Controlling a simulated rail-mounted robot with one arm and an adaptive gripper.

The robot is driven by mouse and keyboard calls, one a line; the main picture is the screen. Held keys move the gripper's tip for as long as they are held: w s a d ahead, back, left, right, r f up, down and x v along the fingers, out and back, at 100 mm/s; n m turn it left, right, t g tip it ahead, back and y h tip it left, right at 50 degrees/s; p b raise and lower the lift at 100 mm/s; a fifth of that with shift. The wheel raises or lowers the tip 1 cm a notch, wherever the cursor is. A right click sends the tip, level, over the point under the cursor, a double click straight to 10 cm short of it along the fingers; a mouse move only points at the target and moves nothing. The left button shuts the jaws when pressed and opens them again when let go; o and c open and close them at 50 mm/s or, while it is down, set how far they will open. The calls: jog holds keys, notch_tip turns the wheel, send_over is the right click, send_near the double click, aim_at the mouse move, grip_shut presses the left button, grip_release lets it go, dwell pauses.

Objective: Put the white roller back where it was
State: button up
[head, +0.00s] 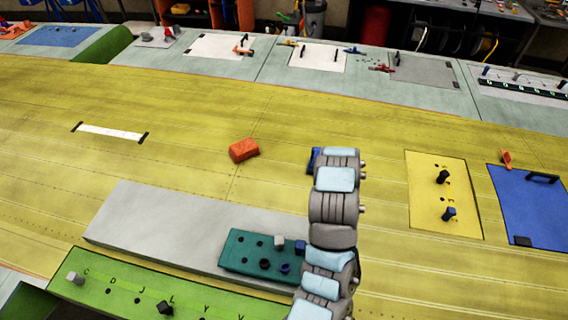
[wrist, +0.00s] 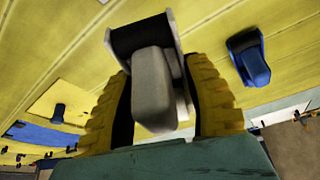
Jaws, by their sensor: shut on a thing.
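The white roller (wrist: 154,88), a pale rounded body in a black-and-white frame, is between the yellow ribbed fingers of my gripper (wrist: 160,98) in the wrist view. My gripper is shut on it. In the head view my arm hides the gripper and the white roller. A blue roller (wrist: 248,58) lies on the yellow surface to the right of the held roller in the wrist view, apart from it. In the head view a bit of blue (head: 314,158) shows at the left side of my arm. Whether the held roller touches the surface I cannot tell.
The yellow wing panel (head: 180,105) is mostly clear. An orange block (head: 243,150) lies left of my arm. A teal block with holes and pegs (head: 235,250) sits on a grey slab (head: 150,220). A pale yellow board with two knobs (head: 425,180) and a blue mat (head: 535,215) are right.

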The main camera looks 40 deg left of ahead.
jog(key=s+a+r+n+b, duration=0.1)
jog(key=s+a+r, duration=0.15)
jog(key=a, duration=0.65)
jog(key=s+a+r+n+y, duration=0.15)
jog(key=s+a, duration=0.25)
jog(key=a, duration=0.6)
jog(key=s+a+r+n+b, duration=0.1)
jog(key=s+a+r, duration=0.15)
jog(key=a, duration=0.65)
jog(key=b, duration=0.4)
send_near(284, 158)
jog(key=shift+w+a+f+n, duration=0.25)
jog(key=shift+w+a+f, duration=0.35)
jog(key=shift+w, duration=0.2)
jog(key=shift+w+f, duration=0.25)
jog(key=shift+f, duration=0.1)
jog(key=shift+d+f, duration=0.1)
jog(key=shift+w+f, duration=0.15)
jog(key=shift+f+p, duration=0.4)
jog(key=shift+f, duration=1.15)
